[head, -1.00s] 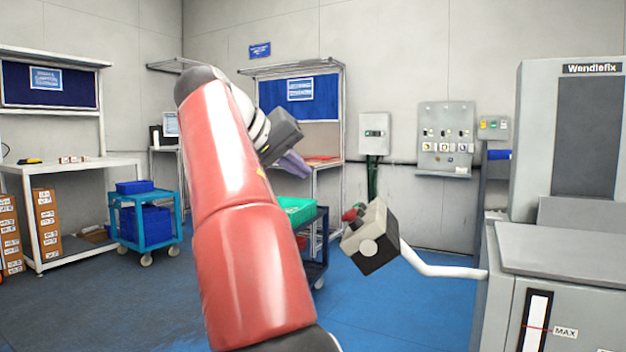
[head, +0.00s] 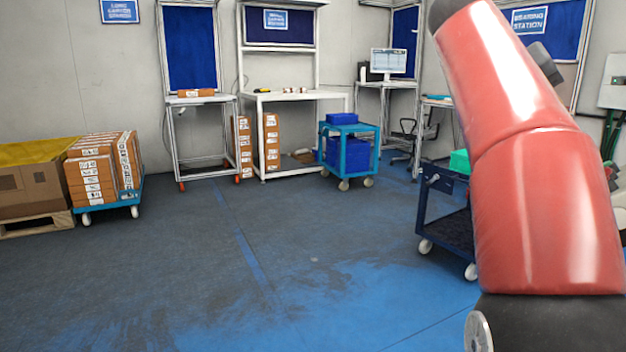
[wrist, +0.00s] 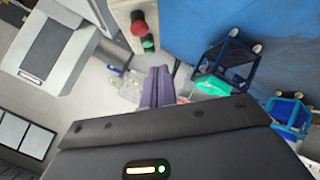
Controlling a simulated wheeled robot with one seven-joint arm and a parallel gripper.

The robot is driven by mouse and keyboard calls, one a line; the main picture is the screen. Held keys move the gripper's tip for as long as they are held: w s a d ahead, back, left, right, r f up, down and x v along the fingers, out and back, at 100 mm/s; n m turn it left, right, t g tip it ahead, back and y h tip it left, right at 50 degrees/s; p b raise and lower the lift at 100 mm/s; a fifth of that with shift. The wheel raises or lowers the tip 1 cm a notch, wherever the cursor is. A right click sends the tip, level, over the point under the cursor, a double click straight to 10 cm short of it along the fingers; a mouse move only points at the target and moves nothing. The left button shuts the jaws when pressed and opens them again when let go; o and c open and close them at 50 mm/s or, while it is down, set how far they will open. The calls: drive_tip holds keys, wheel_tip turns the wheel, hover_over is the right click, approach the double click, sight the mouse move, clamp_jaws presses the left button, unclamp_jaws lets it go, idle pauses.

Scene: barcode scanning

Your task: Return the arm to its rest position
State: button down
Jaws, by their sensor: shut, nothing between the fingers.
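My red arm stands raised at the right side of the head view and covers much of that side. Its dark wrist part shows just past the arm's upper edge, and the fingers are hidden there. In the wrist view my gripper (wrist: 158,82) shows its two purple fingers together, with nothing between them. The fingers point out over the floor and touch nothing that I can make out.
A dark blue cart (head: 445,205) with a green bin (head: 459,161) stands close left of my arm. A teal cart (head: 348,158) with blue bins, a white table (head: 300,95) and loaded boxes (head: 92,180) stand further back. The middle floor (head: 200,260) is clear. The wrist view shows a red button box (wrist: 139,28).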

drive_tip(key=s+a+f+n+t+y, duration=0.1)
drive_tip(key=s+a+f, duration=0.5)
drive_tip(key=f, duration=0.6)
drive_tip(key=s+a+f+n+t+y, duration=0.1)
drive_tip(key=s+a+f+n+y, duration=0.1)
drive_tip(key=s+a+f+y, duration=0.3)
drive_tip(key=s+a+f+n+t+y, duration=0.1)
drive_tip(key=s+a+f+y, duration=0.3)
drive_tip(key=a+f, duration=0.6)
wheel_tip(320, 180, down, 10)
drive_tip(key=s+n, duration=0.1)
drive_tip(key=s, duration=0.1)
drive_tip(key=shift+s+r+n, duration=0.2)
drive_tip(key=shift+s+n, duration=0.1)
